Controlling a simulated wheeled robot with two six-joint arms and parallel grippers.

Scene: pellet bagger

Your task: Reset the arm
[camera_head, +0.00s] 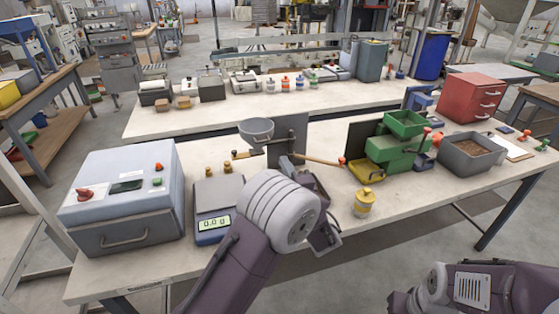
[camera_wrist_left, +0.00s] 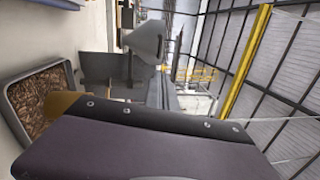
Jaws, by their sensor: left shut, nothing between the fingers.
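My left arm reaches in over the front of the near bench (camera_head: 390,205). Its gripper (camera_head: 326,240) hangs near the bench's front edge, left of the small yellow jar (camera_head: 363,203). It is shut and holds nothing; its fingertips are hard to make out. My right arm shows at the bottom right, with its fingers out of view. A thin wooden bar (camera_head: 318,160) with a red end lies behind my left gripper, beside a dark upright plate (camera_head: 288,135) and a grey bowl (camera_head: 257,130). A purple part of mine fills the lower left wrist view.
A pale machine box (camera_head: 125,200) and a scale (camera_head: 212,205) stand at left. The green hopper stack (camera_head: 392,150), pellet bin (camera_head: 470,165) and red drawer unit (camera_head: 470,97) stand at right. The pellet bin also shows in the left wrist view (camera_wrist_left: 12,95).

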